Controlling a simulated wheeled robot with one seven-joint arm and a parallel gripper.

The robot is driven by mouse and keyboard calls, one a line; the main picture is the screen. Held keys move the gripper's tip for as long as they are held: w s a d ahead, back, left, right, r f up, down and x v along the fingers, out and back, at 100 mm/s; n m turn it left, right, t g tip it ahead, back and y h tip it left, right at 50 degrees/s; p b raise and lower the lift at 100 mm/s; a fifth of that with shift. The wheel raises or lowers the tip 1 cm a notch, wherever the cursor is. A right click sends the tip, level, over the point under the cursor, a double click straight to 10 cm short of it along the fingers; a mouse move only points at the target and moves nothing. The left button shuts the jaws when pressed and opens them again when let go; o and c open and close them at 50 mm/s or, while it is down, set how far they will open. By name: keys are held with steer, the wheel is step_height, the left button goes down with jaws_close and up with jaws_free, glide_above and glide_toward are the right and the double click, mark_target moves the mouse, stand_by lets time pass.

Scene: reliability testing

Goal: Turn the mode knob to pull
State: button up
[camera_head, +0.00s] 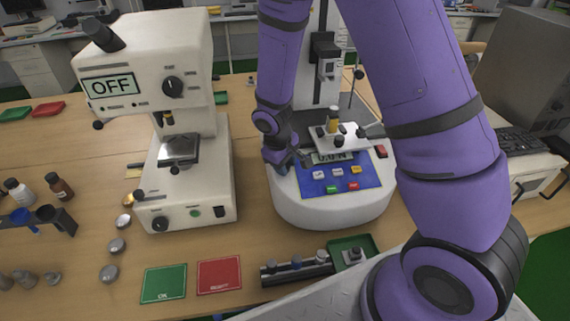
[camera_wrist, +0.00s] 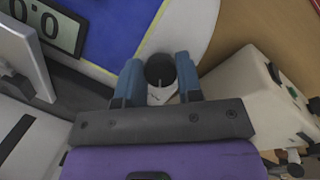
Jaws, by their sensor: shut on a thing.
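The mode knob (camera_wrist: 160,68) is a dark round knob on the white, round-fronted tester (camera_head: 330,209), beside its blue panel (camera_head: 318,182). In the wrist view my gripper (camera_wrist: 159,72) has one blue-grey finger on each side of the knob and is shut on it. A pale patch with small marks shows just below the knob, but I cannot read it or tell the knob's setting. In the head view my gripper (camera_head: 289,160) is at the left of the blue panel, and the knob is hidden behind it.
A cream machine (camera_head: 185,198) reading OFF stands close on the left. The tester's display (camera_head: 331,156) and small platform (camera_head: 341,139) are right of my gripper. A green mat (camera_head: 164,283), red mat (camera_head: 219,276) and black rack (camera_head: 298,272) lie in front.

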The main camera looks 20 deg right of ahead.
stand_by(0.3)
steer(key=o, duration=0.9)
steer(key=v, duration=1)
steer(key=shift+r, duration=0.4)
